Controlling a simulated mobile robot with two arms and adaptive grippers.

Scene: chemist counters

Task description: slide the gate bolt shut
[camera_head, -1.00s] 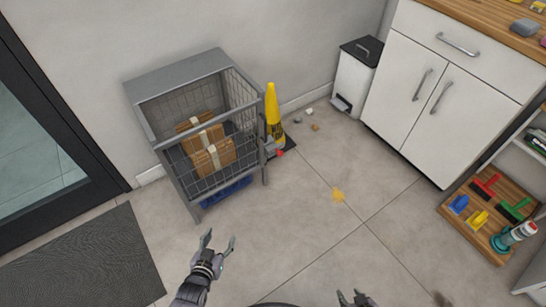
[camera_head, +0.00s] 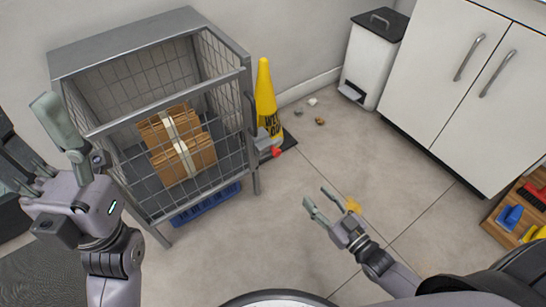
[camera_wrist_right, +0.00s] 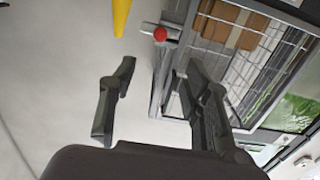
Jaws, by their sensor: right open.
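The gate bolt (camera_head: 265,143) is a grey fitting with a red knob (camera_head: 276,152) at the right front corner of the wire cage (camera_head: 152,118). In the right wrist view the red knob (camera_wrist_right: 160,34) shows beyond my fingertips. My right gripper (camera_head: 316,198) is open and empty, below and to the right of the knob and apart from it. It also shows open in the right wrist view (camera_wrist_right: 158,72). My left gripper (camera_head: 32,125) is near the camera at the left, fingers spread, overlapping the cage's left edge in view. Whether the bolt is in its keeper cannot be told.
Brown boxes (camera_head: 178,145) sit inside the cage, and a blue crate (camera_head: 207,203) lies under it. A yellow cone (camera_head: 264,95) stands behind the bolt. A white pedal bin (camera_head: 370,65) and cabinet (camera_head: 455,85) are at the right. Open floor lies before the cage.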

